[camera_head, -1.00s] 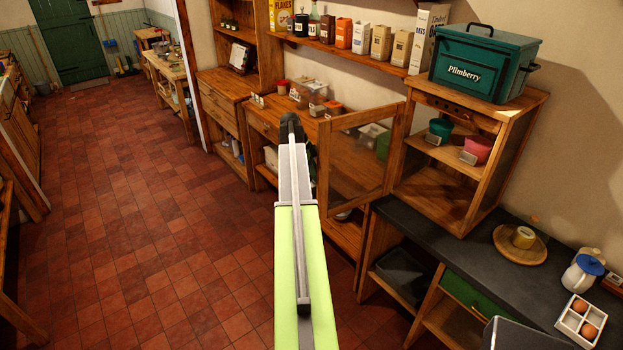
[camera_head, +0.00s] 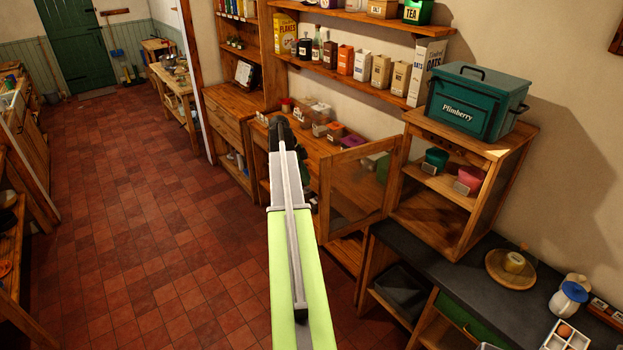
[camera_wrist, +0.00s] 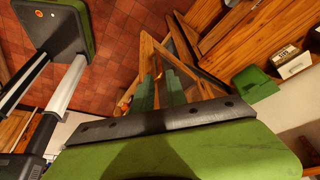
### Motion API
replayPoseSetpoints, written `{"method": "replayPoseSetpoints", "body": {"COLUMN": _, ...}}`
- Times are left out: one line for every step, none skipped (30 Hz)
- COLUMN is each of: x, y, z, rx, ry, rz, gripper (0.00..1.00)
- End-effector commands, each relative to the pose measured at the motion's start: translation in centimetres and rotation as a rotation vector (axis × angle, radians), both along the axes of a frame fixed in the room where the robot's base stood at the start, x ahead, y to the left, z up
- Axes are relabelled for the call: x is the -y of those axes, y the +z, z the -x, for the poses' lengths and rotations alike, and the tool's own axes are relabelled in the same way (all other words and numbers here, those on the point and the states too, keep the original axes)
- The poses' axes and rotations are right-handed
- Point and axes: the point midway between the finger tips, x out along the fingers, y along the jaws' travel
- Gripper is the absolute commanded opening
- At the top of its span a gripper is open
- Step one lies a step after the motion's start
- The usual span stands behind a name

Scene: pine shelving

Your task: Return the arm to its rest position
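My arm (camera_head: 296,240), lime green with a grey end, reaches forward over the floor in the head view. My gripper end (camera_head: 281,128) is dark and small there, in front of the wooden counter; its fingers are not clear in that view. In the wrist view my gripper (camera_wrist: 158,85) shows two green fingers with a narrow gap between them. Nothing is seen held. Wooden framing shows beyond the fingertips.
A glazed cabinet door (camera_head: 358,190) stands open to the right of my arm. The cabinet (camera_head: 455,180) carries a green Plimberry box (camera_head: 476,102). A dark worktop (camera_head: 470,285) runs along the right. The tiled floor (camera_head: 150,220) at left is clear.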

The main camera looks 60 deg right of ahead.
Motion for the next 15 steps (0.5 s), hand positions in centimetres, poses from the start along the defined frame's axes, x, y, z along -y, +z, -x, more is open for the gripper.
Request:
{"method": "replayPoseSetpoints", "body": {"x": -0.2, "y": 2.2, "z": -0.5, "rx": 0.000, "ry": 0.001, "rz": 0.000, "gripper": 0.18}}
{"method": "replayPoseSetpoints", "body": {"x": -0.3, "y": 2.7, "z": -0.7, "rx": 0.000, "ry": 0.001, "rz": 0.000, "gripper": 0.18}}
{"method": "replayPoseSetpoints", "body": {"x": -0.4, "y": 3.2, "z": -1.0, "rx": 0.000, "ry": 0.001, "rz": 0.000, "gripper": 0.18}}
{"method": "replayPoseSetpoints", "body": {"x": -0.5, "y": 3.4, "z": -1.1, "rx": 0.000, "ry": 0.002, "rz": -0.001, "gripper": 0.18}}
{"method": "replayPoseSetpoints", "body": {"x": -0.6, "y": 3.6, "z": -1.3, "rx": 0.000, "ry": 0.002, "rz": -0.001, "gripper": 0.18}}
{"method": "replayPoseSetpoints", "body": {"x": -0.6, "y": 3.8, "z": -1.4, "rx": 0.000, "ry": 0.001, "rz": -0.002, "gripper": 0.18}}
{"method": "replayPoseSetpoints", "body": {"x": -0.6, "y": 3.8, "z": -1.4, "rx": 0.000, "ry": 0.001, "rz": -0.002, "gripper": 0.18}}
{"method": "replayPoseSetpoints", "body": {"x": -0.7, "y": 3.8, "z": -1.5, "rx": 0.000, "ry": 0.001, "rz": -0.002, "gripper": 0.18}}
{"method": "replayPoseSetpoints", "body": {"x": -0.7, "y": 3.7, "z": -1.5, "rx": 0.000, "ry": 0.001, "rz": -0.002, "gripper": 0.18}}
{"method": "replayPoseSetpoints", "body": {"x": -0.7, "y": 3.6, "z": -1.5, "rx": 0.000, "ry": 0.001, "rz": -0.002, "gripper": 0.18}}
{"method": "replayPoseSetpoints", "body": {"x": -0.7, "y": 3.6, "z": -1.5, "rx": 0.000, "ry": 0.001, "rz": -0.002, "gripper": 0.18}}
{"method": "replayPoseSetpoints", "body": {"x": -0.7, "y": 3.5, "z": -1.5, "rx": 0.000, "ry": 0.001, "rz": -0.002, "gripper": 0.18}}
{"method": "replayPoseSetpoints", "body": {"x": -0.7, "y": 3.5, "z": -1.5, "rx": 0.000, "ry": 0.001, "rz": -0.002, "gripper": 0.18}}
{"method": "replayPoseSetpoints", "body": {"x": -0.7, "y": 3.5, "z": -1.5, "rx": 0.000, "ry": 0.001, "rz": -0.002, "gripper": 0.18}}
{"method": "replayPoseSetpoints", "body": {"x": -0.7, "y": 3.5, "z": -1.5, "rx": 0.000, "ry": 0.001, "rz": -0.002, "gripper": 0.18}}
